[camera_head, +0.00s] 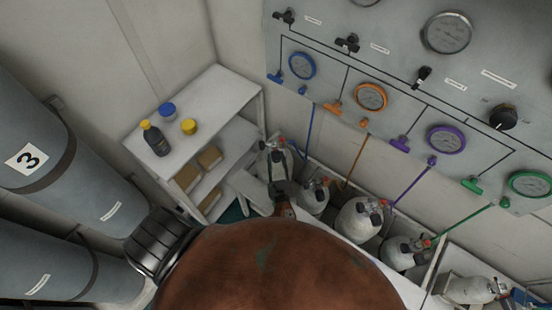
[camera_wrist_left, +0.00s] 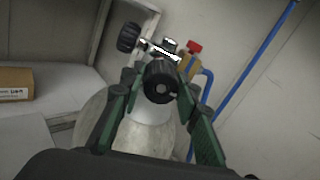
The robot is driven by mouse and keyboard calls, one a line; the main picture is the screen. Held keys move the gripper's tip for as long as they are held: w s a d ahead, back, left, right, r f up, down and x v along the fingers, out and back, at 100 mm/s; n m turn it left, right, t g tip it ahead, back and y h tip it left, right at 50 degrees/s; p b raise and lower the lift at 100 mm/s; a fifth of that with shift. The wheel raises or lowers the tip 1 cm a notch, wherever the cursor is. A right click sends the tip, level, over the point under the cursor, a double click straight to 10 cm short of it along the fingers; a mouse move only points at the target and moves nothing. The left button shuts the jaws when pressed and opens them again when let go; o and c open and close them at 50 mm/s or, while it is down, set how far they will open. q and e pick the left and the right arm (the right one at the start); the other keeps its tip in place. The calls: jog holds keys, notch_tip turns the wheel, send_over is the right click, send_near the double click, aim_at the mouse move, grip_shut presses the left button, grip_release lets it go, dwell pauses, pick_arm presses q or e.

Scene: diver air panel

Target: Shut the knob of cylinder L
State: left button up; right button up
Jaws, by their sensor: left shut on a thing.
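My left gripper (camera_head: 281,188) reaches down to the top of the leftmost white cylinder (camera_head: 272,160), beside the shelf. In the left wrist view its green fingers (camera_wrist_left: 158,92) stand on both sides of a round black knob (camera_wrist_left: 160,80) and are shut on it. The knob faces the camera, and its turned position cannot be told. The pale cylinder body (camera_wrist_left: 145,142) lies behind it. Another black knob (camera_wrist_left: 128,37) and a small red part (camera_wrist_left: 194,47) sit on the same valve, apart from the fingers. No letter L is readable. My right gripper is not in view.
More cylinders (camera_head: 361,218) stand in a row to the right. A gauge panel (camera_head: 410,75) with coloured hoses is above; a blue hose (camera_wrist_left: 250,70) runs close right of the fingers. A white shelf (camera_head: 215,95) with bottles stands left. The lower middle is hidden.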

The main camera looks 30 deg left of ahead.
pick_arm(q)
jog(key=shift+d+f, duration=0.1)
dwell(0.5)
jog(key=o, duration=1.2)
jog(key=shift+c, duration=0.2)
jog(key=v, duration=1.2)
